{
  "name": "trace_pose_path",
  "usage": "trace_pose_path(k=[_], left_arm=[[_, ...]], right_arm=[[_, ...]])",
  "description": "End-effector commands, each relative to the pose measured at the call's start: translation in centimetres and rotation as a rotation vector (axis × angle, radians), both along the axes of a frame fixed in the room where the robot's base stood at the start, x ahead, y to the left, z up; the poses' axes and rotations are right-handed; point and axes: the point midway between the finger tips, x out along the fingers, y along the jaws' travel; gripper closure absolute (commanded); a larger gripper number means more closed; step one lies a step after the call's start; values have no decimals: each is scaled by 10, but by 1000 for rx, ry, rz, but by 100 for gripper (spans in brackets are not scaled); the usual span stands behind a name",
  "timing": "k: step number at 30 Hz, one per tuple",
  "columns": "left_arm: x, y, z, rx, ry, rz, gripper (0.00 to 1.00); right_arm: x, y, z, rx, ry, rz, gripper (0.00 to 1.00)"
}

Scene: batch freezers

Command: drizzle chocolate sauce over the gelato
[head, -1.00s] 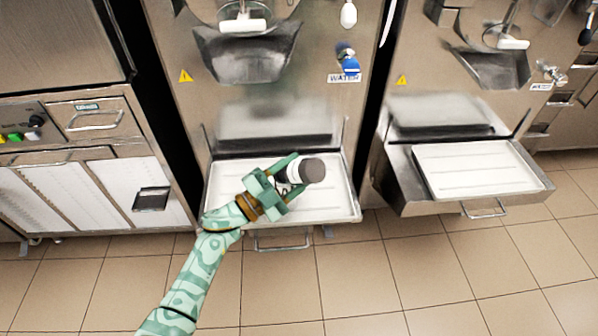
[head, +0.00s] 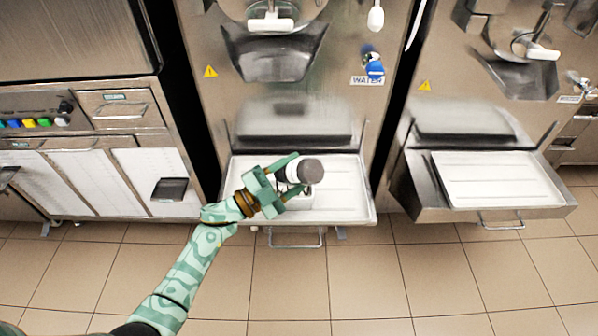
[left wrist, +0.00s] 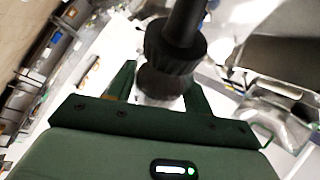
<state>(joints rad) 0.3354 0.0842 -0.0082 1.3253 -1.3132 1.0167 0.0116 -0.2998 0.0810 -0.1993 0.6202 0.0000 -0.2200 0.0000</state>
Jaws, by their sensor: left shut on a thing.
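My left gripper (head: 291,182) is shut on a bottle with a dark round cap (head: 309,171) and a pale body. It holds the bottle tilted above the white tray (head: 345,205) of the middle machine. In the left wrist view, the bottle's dark collar and long nozzle (left wrist: 177,45) stick out between the fingers of the gripper (left wrist: 160,90). A pale, low shape shows beneath the gripper on the tray, mostly hidden; I cannot tell whether it is the gelato. No sauce is visible. My right gripper is not in view.
The middle machine's spout chute (head: 275,52) hangs above the tray, with a blue water tap (head: 375,68) to its right. A second machine's white tray (head: 497,180) stands at the right. A cabinet with white panels (head: 98,180) is at the left. The tiled floor in front is clear.

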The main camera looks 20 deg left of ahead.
Motion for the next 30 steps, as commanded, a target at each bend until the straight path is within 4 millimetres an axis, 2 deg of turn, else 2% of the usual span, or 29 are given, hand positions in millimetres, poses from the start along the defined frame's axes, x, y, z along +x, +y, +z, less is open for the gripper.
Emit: trace_pose_path(k=[14, 21, 30], left_arm=[[-1, 2, 1, 0, -2, 0, 73], [0, 3, 3, 306, -161, -1, 73], [0, 2, 4, 333, -174, 0, 73]], right_arm=[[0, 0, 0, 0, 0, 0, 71], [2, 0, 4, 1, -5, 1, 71], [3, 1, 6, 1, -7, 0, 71]])
